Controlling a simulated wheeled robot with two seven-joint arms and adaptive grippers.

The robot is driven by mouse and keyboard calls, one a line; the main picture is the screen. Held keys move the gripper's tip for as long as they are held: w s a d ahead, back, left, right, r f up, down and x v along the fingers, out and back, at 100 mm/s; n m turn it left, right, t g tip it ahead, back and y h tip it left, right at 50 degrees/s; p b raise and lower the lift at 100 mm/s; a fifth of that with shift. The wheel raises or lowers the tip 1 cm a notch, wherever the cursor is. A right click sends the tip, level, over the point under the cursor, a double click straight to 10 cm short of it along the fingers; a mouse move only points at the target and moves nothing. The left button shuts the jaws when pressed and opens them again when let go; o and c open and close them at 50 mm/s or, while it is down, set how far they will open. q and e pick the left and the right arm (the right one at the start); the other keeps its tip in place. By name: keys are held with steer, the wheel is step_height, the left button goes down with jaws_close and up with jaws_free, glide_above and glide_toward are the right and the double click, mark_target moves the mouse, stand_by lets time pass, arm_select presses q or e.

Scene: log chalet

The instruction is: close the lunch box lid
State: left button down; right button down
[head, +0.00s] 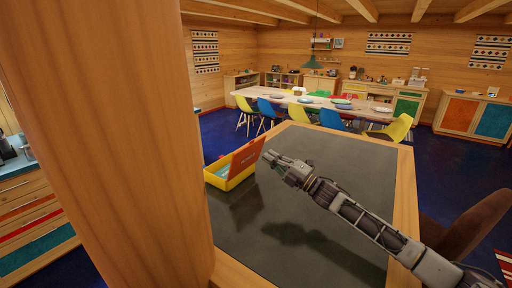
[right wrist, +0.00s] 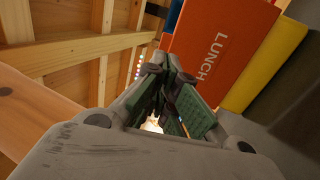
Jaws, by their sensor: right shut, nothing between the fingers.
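The lunch box (head: 238,176) is yellow and sits on the dark tabletop beside the wooden post. Its orange-red lid (head: 246,157) stands raised, tilted up on the side toward my right gripper. In the right wrist view the lid (right wrist: 208,42) shows the word LUNCH, with the yellow body (right wrist: 268,62) beside it. My right gripper (head: 268,156) is shut and empty, just right of the lid near its upper part. It also shows in the right wrist view (right wrist: 160,95); I cannot tell whether it touches the lid. My left gripper is not in view.
A thick wooden post (head: 110,140) blocks the left of the head view and hides part of the table. The dark tabletop (head: 290,230) is otherwise clear. A brown chair (head: 478,225) stands at the right. A long set table (head: 320,104) with colored chairs is behind.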

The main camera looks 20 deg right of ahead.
mark_target(248, 156)
steer(key=p+x, duration=0.2)
steer(key=x, duration=0.5)
stand_by(0.6)
steer(key=shift+w+r, duration=0.1)
steer(key=shift+w, duration=0.05)
stand_by(0.6)
